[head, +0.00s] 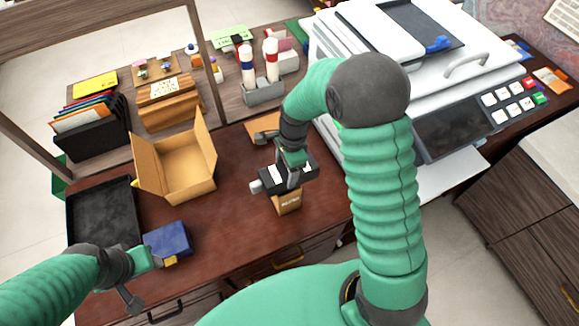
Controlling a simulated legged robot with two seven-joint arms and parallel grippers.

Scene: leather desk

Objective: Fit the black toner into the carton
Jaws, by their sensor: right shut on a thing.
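The black toner (268,181) has a pale end knob on its left and white patches. My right gripper (291,178) is shut on it from above, over the desk's front middle. A small orange-brown box with a dark label (288,203) shows just below the toner; I cannot tell whether they touch. The open tan carton (178,168) stands on the desk to the left of the toner, flaps spread and its visible inside empty. My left gripper (155,259) is at the left front beside a blue box (168,240); its jaw opening is unclear.
A black tray (103,212) lies at the left. A large white printer (440,75) fills the right back. A holder with red and blue capped bottles (264,93) stands behind. Bare desk (235,185) lies between carton and toner.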

